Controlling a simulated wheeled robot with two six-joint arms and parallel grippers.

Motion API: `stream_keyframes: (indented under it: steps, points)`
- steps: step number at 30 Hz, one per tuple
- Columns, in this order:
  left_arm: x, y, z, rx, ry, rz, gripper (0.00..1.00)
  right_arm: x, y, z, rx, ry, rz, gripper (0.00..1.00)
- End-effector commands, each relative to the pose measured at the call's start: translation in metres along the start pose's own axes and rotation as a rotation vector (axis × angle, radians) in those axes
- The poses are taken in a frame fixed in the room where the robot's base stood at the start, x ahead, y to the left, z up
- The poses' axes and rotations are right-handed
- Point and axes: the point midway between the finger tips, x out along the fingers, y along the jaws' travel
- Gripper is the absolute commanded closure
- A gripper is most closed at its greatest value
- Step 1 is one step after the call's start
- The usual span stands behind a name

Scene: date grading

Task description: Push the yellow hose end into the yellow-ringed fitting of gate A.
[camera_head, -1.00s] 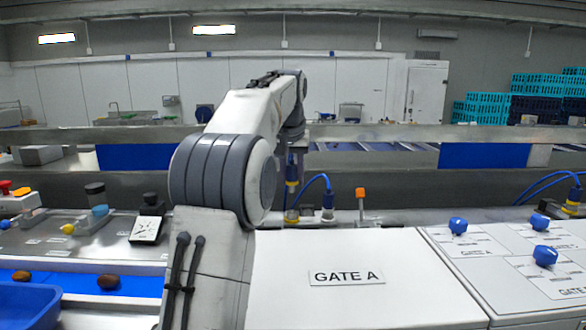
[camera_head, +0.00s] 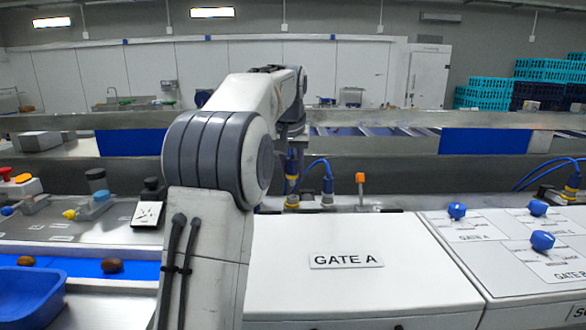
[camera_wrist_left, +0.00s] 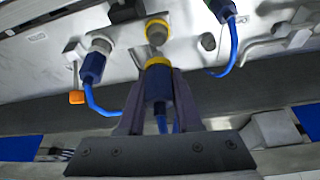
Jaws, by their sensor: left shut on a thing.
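The yellow hose end, a blue plug (camera_wrist_left: 157,86) with a yellow band, is held between the two fingers of my left gripper (camera_wrist_left: 152,103) in the left wrist view. Its hose hangs down behind the fingers. The yellow-ringed fitting (camera_wrist_left: 157,30) is straight ahead of the plug, nearly in line with it. The plug's front is close to the fitting; I cannot tell whether they touch. In the head view the plug (camera_head: 292,160) is above the yellow-ringed fitting (camera_head: 292,201), behind the white GATE A box (camera_head: 346,285). My right gripper is not in view.
Another blue plug (camera_wrist_left: 92,67) sits in a pale fitting beside an orange-tipped lever (camera_wrist_left: 76,97). A third blue plug (camera_wrist_left: 221,9) and a bare grey fitting (camera_wrist_left: 208,41) are to the right. Blue knobs (camera_head: 543,240) stand on the right panel.

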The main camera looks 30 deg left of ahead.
Motion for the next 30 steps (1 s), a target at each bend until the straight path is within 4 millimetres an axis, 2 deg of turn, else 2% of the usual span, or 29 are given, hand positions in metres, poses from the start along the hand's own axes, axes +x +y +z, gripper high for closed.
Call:
stream_keyframes:
  steps: [13, 30]
  points:
    - [0.001, 0.000, 0.000, 0.000, 0.001, 0.000, 1.00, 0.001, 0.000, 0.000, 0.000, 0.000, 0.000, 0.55]
    - [0.017, 0.000, 0.007, 0.000, 0.002, 0.000, 1.00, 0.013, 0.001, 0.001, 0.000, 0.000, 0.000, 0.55]
